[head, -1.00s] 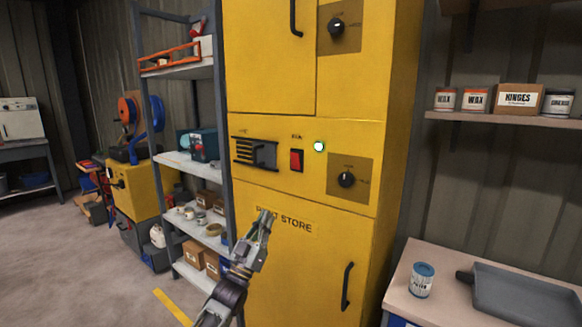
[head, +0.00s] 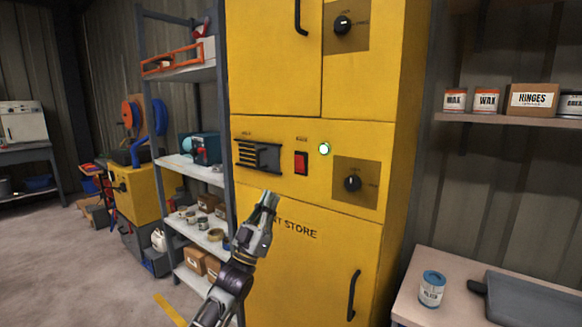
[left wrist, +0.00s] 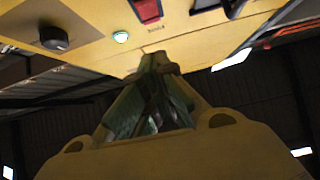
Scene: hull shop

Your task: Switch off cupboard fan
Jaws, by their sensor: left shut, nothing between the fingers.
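The yellow cupboard (head: 285,280) stands in the middle of the head view, its lower door lettered "…T STORE". On its middle panel is a red rocker switch (head: 301,163), with a vent (head: 258,155) to its left and a lit green lamp (head: 324,149) to its right. The left wrist view also shows the red switch (left wrist: 148,10) and the lit lamp (left wrist: 121,37). My left gripper (head: 269,196) is shut and empty, below and left of the switch, apart from it. It also shows in the left wrist view (left wrist: 158,60). My right gripper is not in view.
Black knobs sit on the panel at the right (head: 352,183) and higher up (head: 343,25). The lower door has a black handle (head: 354,295). A grey shelf rack (head: 190,170) stands close at left. A bench (head: 440,262) with a tin and tray is at right.

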